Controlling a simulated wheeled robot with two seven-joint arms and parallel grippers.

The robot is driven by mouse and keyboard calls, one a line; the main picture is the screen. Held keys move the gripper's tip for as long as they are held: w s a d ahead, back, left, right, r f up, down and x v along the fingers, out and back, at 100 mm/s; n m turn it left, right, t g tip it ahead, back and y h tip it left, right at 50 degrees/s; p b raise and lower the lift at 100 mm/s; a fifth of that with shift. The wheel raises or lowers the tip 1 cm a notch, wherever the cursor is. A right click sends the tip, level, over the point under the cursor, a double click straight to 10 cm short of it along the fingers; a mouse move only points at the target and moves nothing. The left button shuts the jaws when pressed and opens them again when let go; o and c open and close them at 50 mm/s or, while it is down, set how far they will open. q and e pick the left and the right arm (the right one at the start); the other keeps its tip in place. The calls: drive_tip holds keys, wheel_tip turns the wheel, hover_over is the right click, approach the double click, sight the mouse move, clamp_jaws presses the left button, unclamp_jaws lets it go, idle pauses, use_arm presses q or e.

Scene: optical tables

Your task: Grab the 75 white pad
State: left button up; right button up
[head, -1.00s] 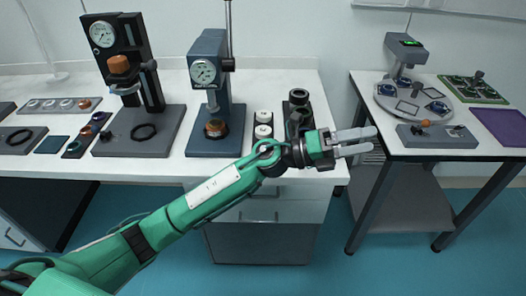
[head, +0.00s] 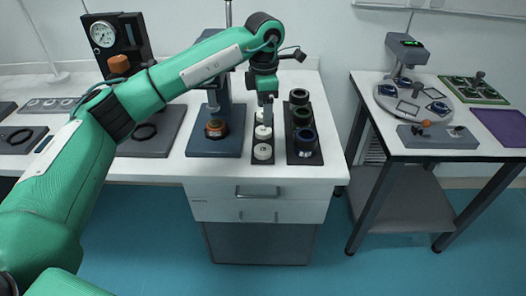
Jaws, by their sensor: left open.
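Several round white pads sit in a row on a narrow dark holder (head: 262,169) near the right end of the white bench. The nearest white pad (head: 263,152) shows clearly, and another white pad (head: 263,132) lies behind it. Any number on them is too small to read. My left gripper (head: 267,114) points down over the far part of this row, with its fingers just above or beside the pads; I cannot tell whether it touches one. It is open. The farthest part of the row is hidden behind it. My right gripper is not in view.
A dark tray with several black ringed cylinders (head: 305,140) stands just right of the pads. A blue-grey gauge press (head: 214,147) stands to the left. A black gauge press (head: 104,36) is farther left, partly behind my arm. A second table (head: 485,144) stands right, across a gap.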

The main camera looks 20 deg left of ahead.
use_arm(q)
hover_over(264, 149)
wheel_tip(264, 149, down, 8)
drive_tip(key=shift+f+p, duration=0.2)
drive_tip(key=shift+p, duration=0.2)
drive_tip(key=shift+f+p, duration=0.6)
drive_tip(key=shift+f, duration=2.05)
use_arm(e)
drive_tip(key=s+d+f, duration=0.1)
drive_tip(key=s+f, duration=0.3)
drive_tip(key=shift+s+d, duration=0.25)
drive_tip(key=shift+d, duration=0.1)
use_arm(q)
drive_tip(key=shift+c, duration=0.4)
drive_tip(key=c, duration=1)
